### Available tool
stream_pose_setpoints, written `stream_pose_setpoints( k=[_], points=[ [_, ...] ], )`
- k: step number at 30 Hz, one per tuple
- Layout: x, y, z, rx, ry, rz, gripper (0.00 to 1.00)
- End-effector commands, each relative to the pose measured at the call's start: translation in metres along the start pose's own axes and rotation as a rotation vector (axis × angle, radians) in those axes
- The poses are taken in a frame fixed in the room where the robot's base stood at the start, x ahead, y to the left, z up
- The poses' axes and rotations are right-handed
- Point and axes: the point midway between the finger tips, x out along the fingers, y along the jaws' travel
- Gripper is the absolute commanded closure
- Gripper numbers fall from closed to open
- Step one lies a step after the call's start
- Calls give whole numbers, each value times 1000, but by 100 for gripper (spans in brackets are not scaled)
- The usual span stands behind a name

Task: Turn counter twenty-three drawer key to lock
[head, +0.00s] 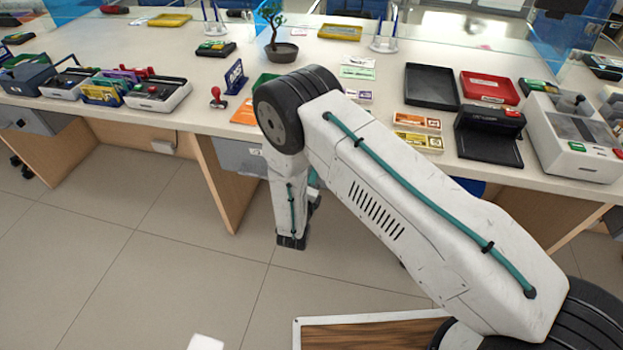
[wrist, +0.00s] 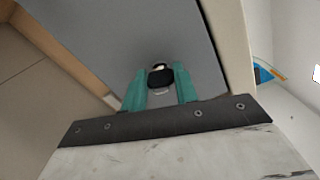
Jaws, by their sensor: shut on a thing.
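The grey drawer front (wrist: 115,40) fills much of the wrist view under the counter. A key with a dark head (wrist: 160,78) sits at the drawer's lock, with a small pale part showing above it. My gripper (wrist: 161,82) has its two teal fingers on either side of the key head and is shut on it. In the head view the grey drawer (head: 238,155) shows under the counter edge, partly behind my arm. The key and my fingertips are hidden there. The key's exact angle is too small to tell.
The white counter (head: 330,55) runs above the drawer. A red-handled stamp (head: 217,98), a blue sign (head: 235,77) and an orange card (head: 244,113) lie near its front edge. The floor (head: 130,215) in front is clear.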

Motion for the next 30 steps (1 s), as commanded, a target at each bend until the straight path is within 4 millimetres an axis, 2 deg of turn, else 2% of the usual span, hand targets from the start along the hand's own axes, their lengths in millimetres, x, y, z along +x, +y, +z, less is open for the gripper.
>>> stream_pose_setpoints(
  k=[13, 30],
  points=[
    [0, 1, 1, -282, -2, 0, 94],
    [0, 1, 1, -350, -3, 0, 94]
  ],
)
